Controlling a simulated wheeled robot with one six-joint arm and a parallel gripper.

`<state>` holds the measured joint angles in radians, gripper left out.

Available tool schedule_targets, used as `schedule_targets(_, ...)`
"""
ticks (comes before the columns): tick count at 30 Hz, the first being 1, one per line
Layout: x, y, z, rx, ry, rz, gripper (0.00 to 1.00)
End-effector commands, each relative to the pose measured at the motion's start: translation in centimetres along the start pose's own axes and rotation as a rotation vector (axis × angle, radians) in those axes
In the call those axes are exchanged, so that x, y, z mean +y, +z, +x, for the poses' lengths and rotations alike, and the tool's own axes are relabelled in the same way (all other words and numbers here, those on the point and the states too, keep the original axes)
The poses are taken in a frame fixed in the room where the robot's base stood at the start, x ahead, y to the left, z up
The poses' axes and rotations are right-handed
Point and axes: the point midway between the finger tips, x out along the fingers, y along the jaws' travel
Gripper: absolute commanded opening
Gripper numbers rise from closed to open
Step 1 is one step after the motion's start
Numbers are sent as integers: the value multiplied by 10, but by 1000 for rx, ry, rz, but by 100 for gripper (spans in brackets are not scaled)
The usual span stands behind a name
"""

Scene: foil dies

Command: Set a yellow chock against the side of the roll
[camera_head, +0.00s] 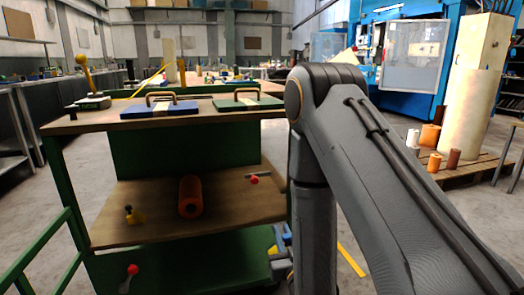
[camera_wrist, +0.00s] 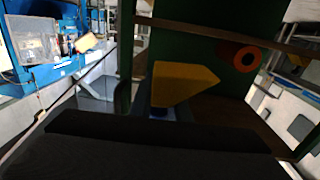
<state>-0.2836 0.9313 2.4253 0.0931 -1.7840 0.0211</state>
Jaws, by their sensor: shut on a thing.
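The orange roll (camera_head: 190,197) lies on the wooden lower shelf with its round end facing out. In the wrist view the roll (camera_wrist: 232,51) shows its end with a dark centre, apart from the held chock. My gripper (camera_wrist: 158,116) is shut on a yellow chock (camera_wrist: 184,82), a wedge-shaped block. In the head view my gripper (camera_head: 281,252) is low at the right of the bench, partly hidden by my arm.
The lower shelf (camera_head: 232,208) has clear wood around the roll. A red-knobbed lever (camera_head: 254,180) lies right of it. The bench top (camera_head: 100,124) above carries a blue plate (camera_head: 150,112) and a green plate (camera_head: 228,105) with handles. A pallet (camera_head: 462,176) with rolls stands at right.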

Motion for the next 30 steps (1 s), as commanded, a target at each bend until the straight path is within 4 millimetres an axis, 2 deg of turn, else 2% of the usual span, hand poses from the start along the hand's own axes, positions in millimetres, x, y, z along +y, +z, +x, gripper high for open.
schedule_targets(6,51,-18,-5,3,73,1,0)
schedule_targets(12,89,-30,-12,2,126,1,0)
schedule_targets(25,135,-45,-26,2,194,-1,0)
schedule_targets(30,134,-54,-29,0,193,-1,0)
